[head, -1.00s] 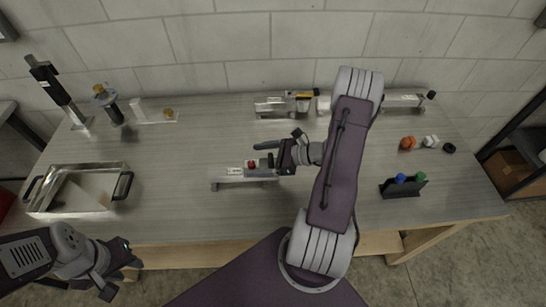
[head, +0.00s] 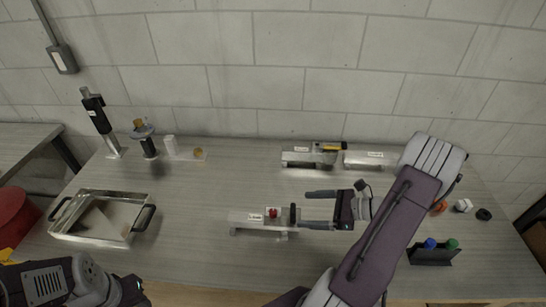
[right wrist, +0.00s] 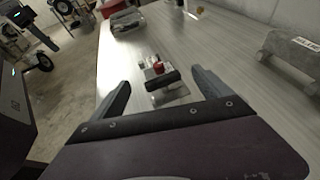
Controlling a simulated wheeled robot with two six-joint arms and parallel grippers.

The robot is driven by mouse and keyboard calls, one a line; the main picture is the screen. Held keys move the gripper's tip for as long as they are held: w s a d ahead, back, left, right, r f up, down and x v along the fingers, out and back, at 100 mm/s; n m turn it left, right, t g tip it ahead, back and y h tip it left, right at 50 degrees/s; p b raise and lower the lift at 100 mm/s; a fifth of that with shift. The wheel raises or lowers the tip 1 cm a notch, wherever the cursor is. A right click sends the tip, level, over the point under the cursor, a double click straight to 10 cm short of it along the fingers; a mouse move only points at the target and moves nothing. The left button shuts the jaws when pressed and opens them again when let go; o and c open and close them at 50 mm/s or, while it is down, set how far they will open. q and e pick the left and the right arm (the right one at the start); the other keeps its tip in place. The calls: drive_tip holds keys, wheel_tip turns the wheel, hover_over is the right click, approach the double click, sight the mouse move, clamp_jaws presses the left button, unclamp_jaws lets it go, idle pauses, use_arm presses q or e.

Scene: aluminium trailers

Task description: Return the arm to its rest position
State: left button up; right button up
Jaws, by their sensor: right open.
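My right gripper (head: 306,209) is open and empty, its two fingers pointing left over the workbench. It stands just right of a small aluminium trailer (head: 245,226), which has a red knob (head: 272,213) and a black upright piece (head: 293,213) on it. In the right wrist view the open fingers (right wrist: 160,80) frame that trailer with its red knob (right wrist: 158,68), with a gap between. My right arm reaches in from the bottom, its elbow bent at the right. My left gripper (head: 132,291) is low at the left, partly cut off and too unclear to judge.
A metal tray (head: 140,236) with black handles is at the left. Stands (head: 104,124) are behind it. More aluminium trailers (head: 368,160) are at the back. A black holder (head: 430,256) with blue and green tops and small parts (head: 463,206) are at the right. The bench centre-left is clear.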

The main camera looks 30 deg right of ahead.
drive_tip(key=w+a+r+n+g+y, duration=0.3)
drive_tip(key=a+n+g, duration=0.35)
drive_tip(key=a, duration=0.65)
drive_tip(key=s+a+n+g+h, duration=0.6)
drive_tip(key=s+a+n, duration=0.3)
drive_tip(key=a+n, duration=0.15)
drive_tip(key=w+d+f+n+t+h, duration=0.1)
drive_tip(key=d+f+n+t+h, duration=0.2)
drive_tip(key=d+n+h, duration=0.3)
drive_tip(key=d+n+t, duration=0.1)
drive_tip(key=d+n, duration=0.1)
drive_tip(key=n, duration=0.1)
drive_tip(key=shift+w+f+n, duration=0.15)
drive_tip(key=shift+f+n, duration=0.05)
drive_tip(key=shift+n, duration=0.2)
